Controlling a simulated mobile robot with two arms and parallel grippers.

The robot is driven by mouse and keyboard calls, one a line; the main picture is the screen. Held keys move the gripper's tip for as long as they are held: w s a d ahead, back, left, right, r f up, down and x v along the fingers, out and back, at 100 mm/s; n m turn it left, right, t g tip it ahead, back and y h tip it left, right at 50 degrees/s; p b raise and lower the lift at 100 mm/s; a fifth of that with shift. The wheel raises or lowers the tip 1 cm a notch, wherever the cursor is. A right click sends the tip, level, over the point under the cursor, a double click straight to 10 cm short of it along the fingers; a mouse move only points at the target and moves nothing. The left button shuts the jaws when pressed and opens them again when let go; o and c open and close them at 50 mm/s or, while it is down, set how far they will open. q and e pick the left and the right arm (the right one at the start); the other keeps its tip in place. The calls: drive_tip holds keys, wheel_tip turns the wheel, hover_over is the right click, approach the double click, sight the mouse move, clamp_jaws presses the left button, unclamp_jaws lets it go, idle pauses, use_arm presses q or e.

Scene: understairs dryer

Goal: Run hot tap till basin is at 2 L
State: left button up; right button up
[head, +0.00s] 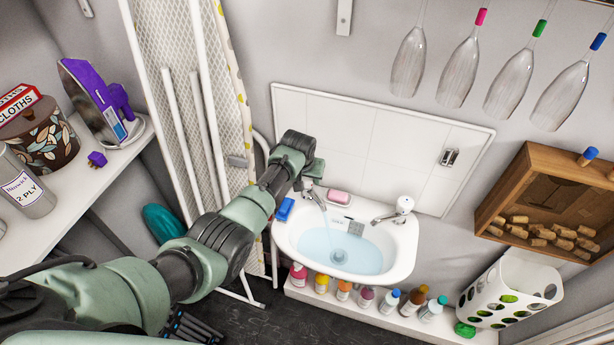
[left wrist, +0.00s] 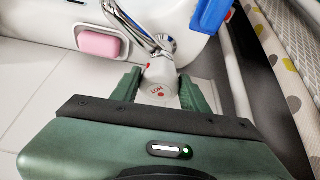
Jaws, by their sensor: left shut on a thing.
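The white basin (head: 408,250) is on the wall in the head view, with pale blue water (head: 320,247) in its bowl. My left gripper (head: 310,172) is at the hot tap (head: 316,197) at the basin's back left. In the left wrist view its green fingers (left wrist: 157,88) are shut on the white tap handle (left wrist: 160,82), marked HOT in red. The chrome spout (left wrist: 145,35) points away over the basin. I cannot clearly tell whether water runs from it. The cold tap (head: 402,207) stands at the right. Any volume mark is too small to read.
Several bottles (head: 365,297) stand on a ledge below. An ironing board (head: 195,120) leans left of the basin. A wooden cork box (head: 550,205) hangs at right.

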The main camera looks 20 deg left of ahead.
use_arm(q)
drive_tip(key=shift+w+r, duration=0.1)
drive_tip(key=o, duration=1.3)
drive_tip(key=shift+v, duration=3.85)
